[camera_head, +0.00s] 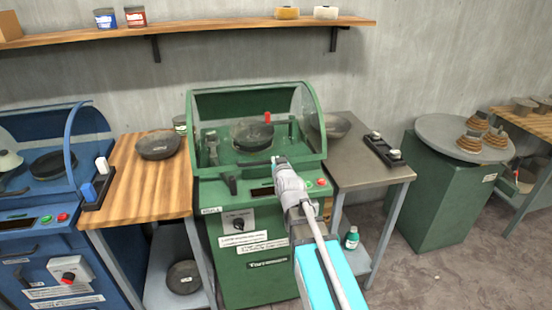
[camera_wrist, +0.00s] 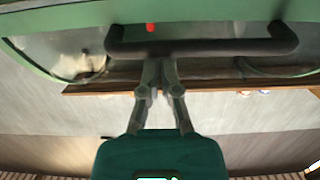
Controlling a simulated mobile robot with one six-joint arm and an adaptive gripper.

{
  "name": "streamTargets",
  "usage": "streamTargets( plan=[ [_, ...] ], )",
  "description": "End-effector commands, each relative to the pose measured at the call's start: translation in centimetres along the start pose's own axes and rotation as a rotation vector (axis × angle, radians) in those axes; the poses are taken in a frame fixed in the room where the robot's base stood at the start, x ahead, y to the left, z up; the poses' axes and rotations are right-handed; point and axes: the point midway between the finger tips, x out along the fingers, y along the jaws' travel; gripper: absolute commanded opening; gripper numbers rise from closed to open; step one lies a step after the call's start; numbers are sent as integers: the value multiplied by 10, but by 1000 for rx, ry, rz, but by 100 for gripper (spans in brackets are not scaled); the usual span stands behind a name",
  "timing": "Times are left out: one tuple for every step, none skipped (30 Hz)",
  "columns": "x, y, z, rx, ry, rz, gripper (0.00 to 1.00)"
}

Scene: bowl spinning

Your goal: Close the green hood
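The green hood (camera_head: 312,118) is a clear curved cover in a green frame on the green machine (camera_head: 240,215). I cannot tell exactly how far it stands from its shut position. My gripper (camera_head: 278,163) is at the hood's front edge. In the wrist view, a dark bar handle (camera_wrist: 215,46) runs across the picture below the green edge. The gripper fingers (camera_wrist: 160,62) lie close together with their tips at this bar, apparently shut with nothing visible between them. Contact with the bar is unclear. A dark bowl (camera_head: 252,134) and a red knob show inside the machine.
A wooden table (camera_head: 125,200) stands left of the machine, with a blue machine (camera_head: 60,235) beyond it. A grey metal table (camera_head: 365,175) stands to the right, then a green stand with a round top (camera_head: 440,130). A wall shelf (camera_head: 215,31) runs above.

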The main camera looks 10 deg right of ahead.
Motion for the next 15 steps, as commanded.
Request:
streamTargets(
  plan=[
    [-4,0,-8,0,7,1,0],
    [-4,0,-11,0,11,1,0],
    [-3,0,-13,0,15,2,0],
    [-3,0,-16,1,18,3,0],
    [-3,0,-18,1,21,3,0],
    [-3,0,-21,1,25,4,0],
    [-3,0,-24,1,28,4,0],
    [-3,0,-26,1,32,5,0],
    [-3,0,-29,1,36,6,0],
    [-4,0,-32,1,39,6,0],
    [-4,0,-34,1,42,7,0],
    [-4,0,-37,1,46,7,0],
    [-4,0,-39,1,48,8,0],
    [-5,0,-34,1,49,8,0],
    [-7,0,-29,2,49,8,0]
  ],
)
